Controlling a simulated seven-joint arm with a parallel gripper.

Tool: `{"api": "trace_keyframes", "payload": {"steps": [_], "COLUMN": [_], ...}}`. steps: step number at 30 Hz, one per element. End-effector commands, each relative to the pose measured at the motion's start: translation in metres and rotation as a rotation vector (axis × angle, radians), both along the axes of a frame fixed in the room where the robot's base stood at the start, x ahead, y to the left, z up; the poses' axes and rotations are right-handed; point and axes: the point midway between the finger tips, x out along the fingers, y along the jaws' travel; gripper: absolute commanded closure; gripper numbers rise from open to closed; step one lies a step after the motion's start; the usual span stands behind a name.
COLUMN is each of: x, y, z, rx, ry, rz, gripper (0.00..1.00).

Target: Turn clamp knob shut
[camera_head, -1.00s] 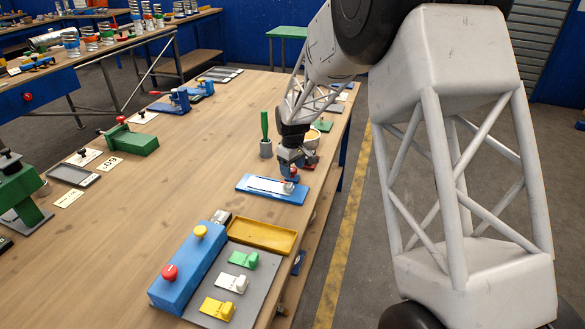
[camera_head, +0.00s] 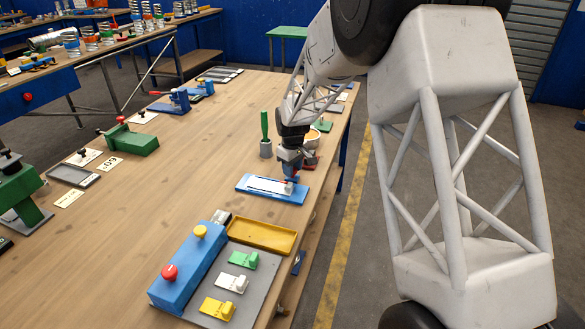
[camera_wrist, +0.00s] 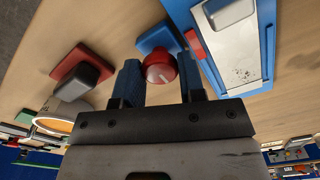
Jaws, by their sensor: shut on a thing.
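The clamp knob (camera_wrist: 161,68) is round and red with a pale mark on its face, and shows between my fingertips in the wrist view. It sits by a small blue block at the side of the blue clamp fixture (camera_head: 268,196), which holds a pale plate. The fixture also shows at the upper right of the wrist view (camera_wrist: 195,60). My gripper (camera_wrist: 160,80) is shut on the knob, with one blue finger on each side. In the head view my gripper (camera_head: 291,178) points down at the fixture's right end and mostly hides the knob.
A red block with a grey top (camera_wrist: 85,75) lies close to the left finger in the wrist view. A yellow tray (camera_head: 262,236) and a blue button box (camera_head: 185,275) are nearer. The table's right edge is close.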

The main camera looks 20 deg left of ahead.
Motion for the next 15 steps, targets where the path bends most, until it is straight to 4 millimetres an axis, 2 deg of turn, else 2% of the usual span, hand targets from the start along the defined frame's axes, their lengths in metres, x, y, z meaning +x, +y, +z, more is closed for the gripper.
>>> {"api": "trace_keyframes", "payload": {"steps": [8,15], "x": [0.0002,0.0003], "y": [-0.0001,0.0002], "z": [0.0,0.0008], "rx": [0.0,0.001], "ry": [0.0,-0.002], "rz": [-0.118,-0.304], "gripper": [0.87,0.87]}}
